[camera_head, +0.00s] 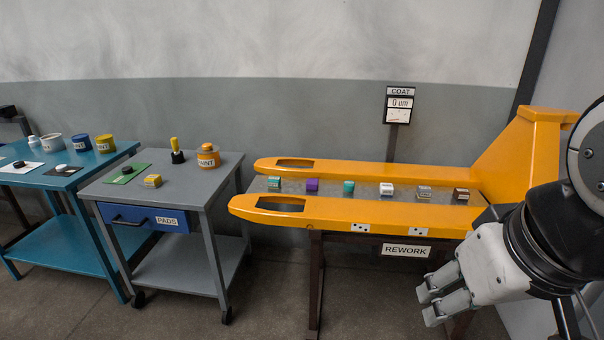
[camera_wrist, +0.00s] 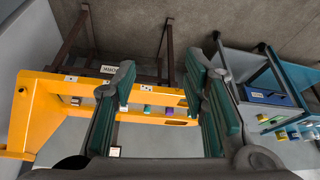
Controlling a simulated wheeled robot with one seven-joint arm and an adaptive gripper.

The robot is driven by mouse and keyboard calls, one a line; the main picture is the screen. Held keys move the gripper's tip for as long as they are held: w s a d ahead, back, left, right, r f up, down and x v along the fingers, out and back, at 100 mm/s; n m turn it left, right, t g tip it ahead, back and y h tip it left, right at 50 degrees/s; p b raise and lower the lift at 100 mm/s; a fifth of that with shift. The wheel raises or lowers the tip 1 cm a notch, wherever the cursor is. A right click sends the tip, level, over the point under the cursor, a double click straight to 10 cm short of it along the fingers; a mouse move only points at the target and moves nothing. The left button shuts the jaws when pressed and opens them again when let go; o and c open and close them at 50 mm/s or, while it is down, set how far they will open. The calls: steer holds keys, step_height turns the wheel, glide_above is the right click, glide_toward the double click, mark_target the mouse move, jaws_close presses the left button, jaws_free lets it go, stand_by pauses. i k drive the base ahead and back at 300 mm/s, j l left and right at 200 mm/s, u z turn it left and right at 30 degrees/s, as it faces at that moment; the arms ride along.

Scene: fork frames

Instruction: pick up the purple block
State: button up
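The purple block (camera_head: 312,184) sits in a row of small blocks on the grey bed of the yellow rework stand (camera_head: 340,213). A green-topped block (camera_head: 274,183) is to its left and a teal block (camera_head: 348,187) to its right, with gaps between. My gripper (camera_head: 435,302) is in front of the stand's right end, well apart from the purple block. In the wrist view the scene is turned over; my gripper (camera_wrist: 160,92) is open and empty, its fingers wide apart. The purple block (camera_wrist: 169,111) shows small between the fingers, farther off.
White (camera_head: 386,189), tan (camera_head: 424,192) and brown (camera_head: 461,194) blocks continue the row rightward. The stand's yellow upright (camera_head: 520,160) rises at the right; a COAT sign (camera_head: 399,104) stands behind. A grey cart (camera_head: 206,185) and teal table (camera_head: 60,178) are left.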

mark_target(311, 184)
steer(key=i+l+u, duration=0.15)
steer(key=i, duration=0.2)
steer(key=i+j, duration=0.1)
steer(key=i, duration=0.5)
steer(key=i+j+z, duration=0.1)
steer(key=i, duration=0.5)
steer(key=i+j, duration=0.15)
steer(key=i, duration=0.45)
steer(key=z, duration=0.05)
